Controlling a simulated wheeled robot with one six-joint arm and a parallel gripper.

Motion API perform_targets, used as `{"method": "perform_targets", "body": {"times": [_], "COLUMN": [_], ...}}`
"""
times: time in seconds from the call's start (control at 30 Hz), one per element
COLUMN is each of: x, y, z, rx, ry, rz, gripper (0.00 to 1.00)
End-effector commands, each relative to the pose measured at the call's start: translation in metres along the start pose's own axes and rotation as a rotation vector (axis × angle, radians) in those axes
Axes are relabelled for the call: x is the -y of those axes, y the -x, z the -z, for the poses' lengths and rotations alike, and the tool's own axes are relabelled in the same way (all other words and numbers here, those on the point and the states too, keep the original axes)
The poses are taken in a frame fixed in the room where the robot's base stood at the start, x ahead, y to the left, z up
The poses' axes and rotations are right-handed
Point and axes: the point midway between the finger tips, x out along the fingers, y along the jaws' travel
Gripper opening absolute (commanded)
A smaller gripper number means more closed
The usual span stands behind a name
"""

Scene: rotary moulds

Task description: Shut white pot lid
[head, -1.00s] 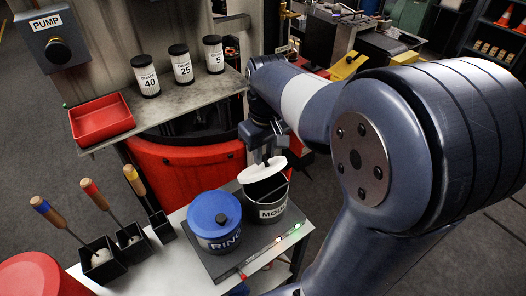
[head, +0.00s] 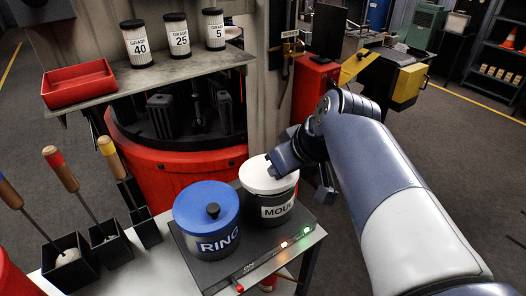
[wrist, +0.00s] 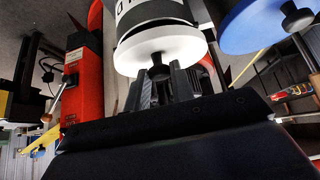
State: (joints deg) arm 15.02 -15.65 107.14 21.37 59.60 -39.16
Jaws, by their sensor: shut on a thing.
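The white lid (head: 268,176) lies flat across the top of the dark pot labelled MOULD (head: 277,207), and I see no open gap. The pot stands on a dark plate on the light bench. In the wrist view the white lid (wrist: 160,51) shows below the pot, with its black knob (wrist: 159,70) between my fingers. My gripper (wrist: 162,78) is shut on that knob. In the head view my gripper is at the lid, its fingertips mostly hidden by my wrist.
A blue-lidded pot labelled RING (head: 208,215) stands close to the left. Black holders with wooden-handled tools (head: 68,255) are further left. A red drum (head: 165,165) and a shelf with a red tray (head: 80,84) and grade canisters (head: 178,40) are behind.

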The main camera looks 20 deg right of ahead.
Motion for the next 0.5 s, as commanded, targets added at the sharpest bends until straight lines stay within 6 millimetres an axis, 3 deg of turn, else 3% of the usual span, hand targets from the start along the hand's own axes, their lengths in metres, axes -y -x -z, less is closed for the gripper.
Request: {"method": "perform_targets", "body": {"times": [0.03,0.5], "x": [-0.0006,-0.0002], "y": [-0.0078,-0.0149], "z": [-0.0071,-0.0150], "rx": [-0.023,-0.152], "ry": [-0.002,-0.001], "rz": [-0.003,0.000], "gripper": [0.00,0.00]}}
